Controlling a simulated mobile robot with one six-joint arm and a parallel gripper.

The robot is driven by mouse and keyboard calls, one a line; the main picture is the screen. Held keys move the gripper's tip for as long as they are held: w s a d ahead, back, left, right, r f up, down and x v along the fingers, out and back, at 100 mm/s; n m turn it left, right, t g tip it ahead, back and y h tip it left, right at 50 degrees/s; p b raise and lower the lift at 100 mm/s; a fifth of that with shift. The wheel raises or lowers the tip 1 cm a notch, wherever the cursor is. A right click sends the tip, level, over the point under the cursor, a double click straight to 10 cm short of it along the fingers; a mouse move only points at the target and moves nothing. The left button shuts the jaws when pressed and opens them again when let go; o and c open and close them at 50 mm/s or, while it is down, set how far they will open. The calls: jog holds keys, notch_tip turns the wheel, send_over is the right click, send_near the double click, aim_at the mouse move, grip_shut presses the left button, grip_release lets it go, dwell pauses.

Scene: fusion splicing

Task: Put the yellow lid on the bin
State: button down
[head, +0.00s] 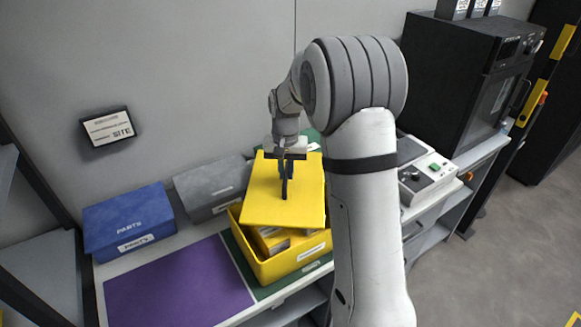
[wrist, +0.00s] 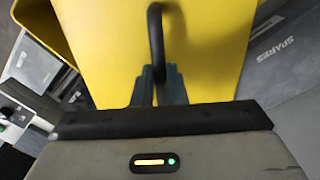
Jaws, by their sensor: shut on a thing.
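The yellow lid (head: 262,207) is a flat square plate with a dark upright handle (wrist: 157,40). My gripper (head: 284,172) is shut on that handle, and its fingers (wrist: 160,85) close around it in the wrist view. The lid is above the yellow bin (head: 290,268) and turned relative to it, offset toward the back left. The bin's front stays uncovered, with yellow boxes (head: 283,240) showing inside. A bin edge also shows in the wrist view (wrist: 36,30). Whether the lid touches the bin is unclear.
A blue parts box (head: 127,220) and a grey box (head: 212,187) stand left of the bin along the wall. A purple mat (head: 178,287) lies clear in front. A white device (head: 428,178) and a black oven (head: 460,85) stand to the right.

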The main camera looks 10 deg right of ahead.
aim_at(291, 203)
jog(key=shift+a, duration=0.15)
jog(key=shift+n, duration=0.3)
jog(key=n, duration=0.1)
jog(key=s+r+n, duration=0.1)
jog(key=n, duration=0.1)
jog(key=shift+a, duration=0.1)
jog(key=s+n, duration=0.1)
jog(key=n, duration=0.1)
jog(key=r+n, duration=0.1)
jog(key=n, duration=0.2)
jog(key=s+r+n+b, duration=0.1)
jog(key=n, duration=0.2)
jog(key=shift+s+r, duration=0.25)
jog(key=shift+s, duration=0.05)
jog(key=s+r+n, duration=0.3)
jog(key=s+n, duration=0.1)
jog(key=n, duration=0.9)
jog(key=shift+f+b, duration=3.05)
jog(key=shift+f, duration=0.6)
jog(key=shift+s, duration=0.1)
